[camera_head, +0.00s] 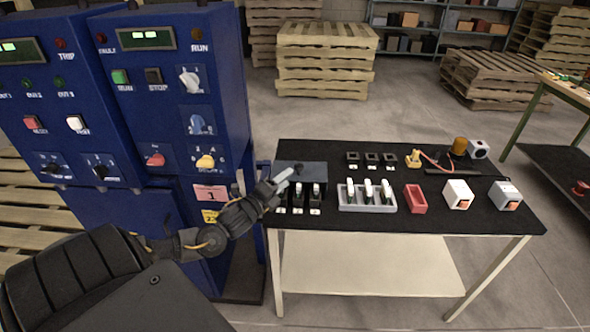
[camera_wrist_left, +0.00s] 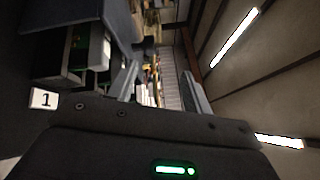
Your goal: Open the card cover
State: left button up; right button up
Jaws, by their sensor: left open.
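A dark blue-grey cover (camera_head: 312,172) is at the back left of the black-topped table, over a row of card slots (camera_head: 298,197) with white labels. What looks like the same cover (camera_wrist_left: 72,14) fills the upper left of the left wrist view, above slots with green parts and a label "1" (camera_wrist_left: 43,99). My left gripper (camera_head: 288,180) is at the cover's left front, its fingers overlapping it in the head view; I cannot tell whether they touch. In the wrist view my left gripper (camera_wrist_left: 163,85) has its fingers apart with nothing held. My right gripper is out of view.
A blue cabinet (camera_head: 225,95) rises close on the left. The table's front edge strip is clear.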

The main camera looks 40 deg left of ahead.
aim_at(296, 167)
pick_arm(q)
jog(key=s+a+m+h, duration=0.3)
jog(key=m, duration=1.3)
jog(key=shift+g, duration=0.4)
jog(key=w, duration=0.3)
jog(key=w+p, duration=0.1)
jog(key=w, duration=0.2)
jog(key=w+d, duration=0.1)
jog(key=w, duration=0.2)
jog(key=shift+w+d+f, duration=0.1)
jog(key=shift+w, duration=0.2)
jog(key=shift+w+d+f, duration=0.1)
jog(key=shift+w, duration=0.5)
jog(key=shift+c, duration=0.4)
grip_shut()
